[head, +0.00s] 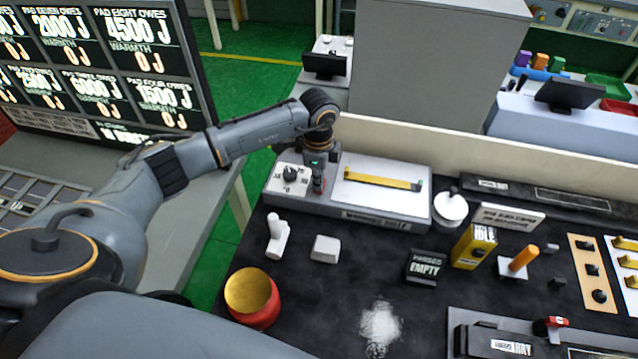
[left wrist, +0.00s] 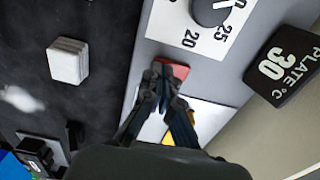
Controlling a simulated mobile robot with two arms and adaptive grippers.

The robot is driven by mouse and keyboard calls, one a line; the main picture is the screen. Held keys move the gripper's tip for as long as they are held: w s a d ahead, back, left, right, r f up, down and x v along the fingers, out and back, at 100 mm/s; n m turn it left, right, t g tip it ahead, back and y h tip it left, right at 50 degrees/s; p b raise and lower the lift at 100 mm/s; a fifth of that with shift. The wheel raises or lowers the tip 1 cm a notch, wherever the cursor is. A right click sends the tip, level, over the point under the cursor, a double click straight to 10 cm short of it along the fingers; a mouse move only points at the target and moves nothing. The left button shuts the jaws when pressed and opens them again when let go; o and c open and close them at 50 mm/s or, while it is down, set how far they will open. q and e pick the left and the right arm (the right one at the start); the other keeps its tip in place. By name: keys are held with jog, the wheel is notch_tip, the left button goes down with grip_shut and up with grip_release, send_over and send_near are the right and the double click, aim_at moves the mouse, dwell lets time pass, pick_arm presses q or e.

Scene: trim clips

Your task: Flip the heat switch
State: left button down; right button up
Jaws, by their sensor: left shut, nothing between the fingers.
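A grey hot-plate unit (head: 330,206) stands at the back left of the black bench. It has a dial (head: 290,174) on a white numbered panel and a pale plate with a yellow strip (head: 380,179) on it. A red switch (left wrist: 176,70) shows on the unit's grey face in the left wrist view, partly hidden by my fingers. My left gripper (head: 318,186) points down between dial and plate. In the left wrist view its fingertips (left wrist: 162,70) are together, empty, at or just above the red switch; contact is unclear. My right gripper is out of view.
A black sign (left wrist: 285,65) reads "PLATE 30 °C". A red pot with a gold inside (head: 250,293), a white block (head: 325,249), a white post (head: 276,236) and a "EMPTY" sign (head: 427,267) stand on the bench. A low wall (head: 440,148) runs behind the unit.

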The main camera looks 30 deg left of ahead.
pick_arm(q)
jog(key=shift+f, duration=0.25)
jog(key=shift+r, duration=0.1)
jog(key=shift+r+p, duration=2.6)
jog(key=shift+r, duration=0.85)
jog(key=shift+f, duration=0.1)
